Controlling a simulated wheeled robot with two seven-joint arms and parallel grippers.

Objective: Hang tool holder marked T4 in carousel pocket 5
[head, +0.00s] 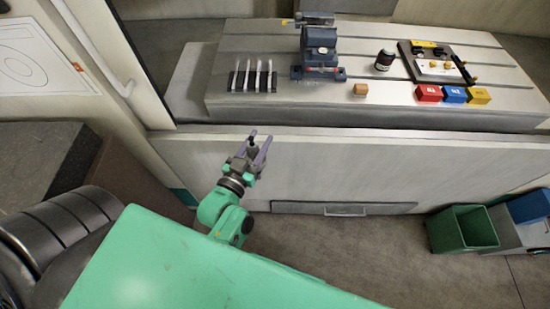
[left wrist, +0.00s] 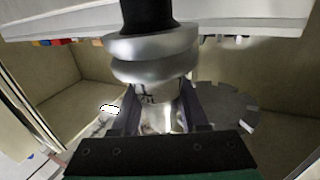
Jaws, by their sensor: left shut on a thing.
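My left gripper (head: 257,147) is in front of the machine's pale front panel, below the table edge. In the left wrist view its two fingers (left wrist: 163,115) are shut around a tool holder (left wrist: 152,68). The holder has a black upper part and a silver grooved flange above the fingers. Small dark marking shows below the flange, but I cannot read it. A grey notched disc (left wrist: 236,108), which looks like the carousel, shows behind and to the right, apart from the holder. Its pocket numbers cannot be read. My right gripper is not in view.
The slotted machine table (head: 250,100) carries a vise (head: 319,50), a rack (head: 252,80), a dark jar (head: 384,60), a plate with small parts (head: 437,68), and red (head: 428,94), blue (head: 453,95) and yellow (head: 477,96) blocks. A green bin (head: 462,229) stands on the floor at right.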

